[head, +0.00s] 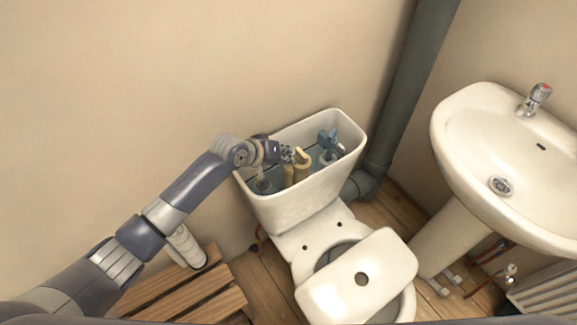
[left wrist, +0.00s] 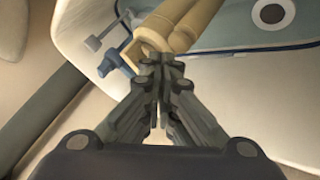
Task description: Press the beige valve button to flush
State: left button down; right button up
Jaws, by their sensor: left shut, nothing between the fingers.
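The beige valve (head: 303,161) stands inside the open toilet cistern (head: 305,205), with a rounded loop at its top. In the left wrist view the beige valve (left wrist: 190,22) shows as two tubes with a ring-like end. My left gripper (head: 287,155) is over the cistern, just left of the valve's top. Its closed fingertips (left wrist: 163,62) overlap the ring-like end in the left wrist view, with nothing held between them. I cannot tell whether they touch it. My right gripper is not in view.
A blue fitting (head: 328,143) stands in the cistern's right part. The toilet seat lid (head: 358,278) lies in front, a dark pipe (head: 408,85) runs behind right, and a sink (head: 480,150) is at right. A wooden slatted piece (head: 190,300) is at lower left.

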pick_arm(q)
jog(key=shift+f, duration=0.1)
jog(key=shift+f, duration=0.3)
dwell(0.4)
jog(key=shift+f, duration=0.65)
dwell(0.4)
dwell(0.3)
jog(key=shift+r+p, duration=0.9)
jog(key=shift+r, duration=0.15)
